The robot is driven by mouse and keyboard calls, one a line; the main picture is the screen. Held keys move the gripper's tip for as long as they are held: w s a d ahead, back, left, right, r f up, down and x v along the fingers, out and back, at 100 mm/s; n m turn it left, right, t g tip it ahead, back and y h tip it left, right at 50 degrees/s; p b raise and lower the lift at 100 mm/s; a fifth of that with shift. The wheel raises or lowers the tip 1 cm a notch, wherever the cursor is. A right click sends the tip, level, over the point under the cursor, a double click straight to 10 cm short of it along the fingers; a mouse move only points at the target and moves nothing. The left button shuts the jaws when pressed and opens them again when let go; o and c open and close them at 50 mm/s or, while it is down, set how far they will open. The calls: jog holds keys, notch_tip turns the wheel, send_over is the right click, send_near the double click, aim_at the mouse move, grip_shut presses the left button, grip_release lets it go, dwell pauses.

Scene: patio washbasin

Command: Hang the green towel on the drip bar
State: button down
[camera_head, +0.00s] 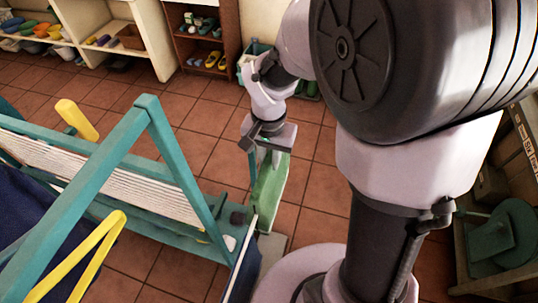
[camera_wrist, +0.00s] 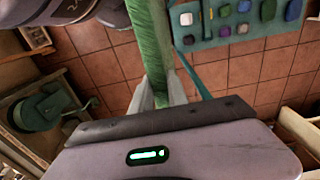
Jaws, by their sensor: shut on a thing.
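The green towel (camera_head: 270,190) hangs down from my gripper (camera_head: 265,146) as a long narrow strip, in the middle of the head view. In the wrist view the towel (camera_wrist: 152,45) runs up the picture from between the fingers of my gripper (camera_wrist: 162,92), which is shut on it. The towel's lower end is near the floor beside a teal frame; I cannot tell if it touches anything. The teal frame (camera_head: 165,145), left of the towel, has sloping posts and a top rail. I cannot tell for sure which bar is the drip bar.
Yellow bars (camera_head: 90,255) stick out from the teal frame, and dark blue cloth (camera_head: 30,220) lies at its left. Shelves (camera_head: 205,40) with shoes stand at the back. A green reel (camera_head: 503,230) is at the right. Tiled floor (camera_head: 195,155) is clear behind the towel.

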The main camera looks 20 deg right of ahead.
notch_tip(320, 180, down, 10)
jog(key=b, duration=0.7)
jog(key=shift+b, duration=0.3)
jog(key=shift+r, duration=0.1)
jog(key=c, duration=1.2)
grip_release()
notch_tip(320, 180, up, 9)
jog(key=p, duration=0.8)
jog(key=shift+r, duration=0.15)
jog(key=shift+f, duration=0.2)
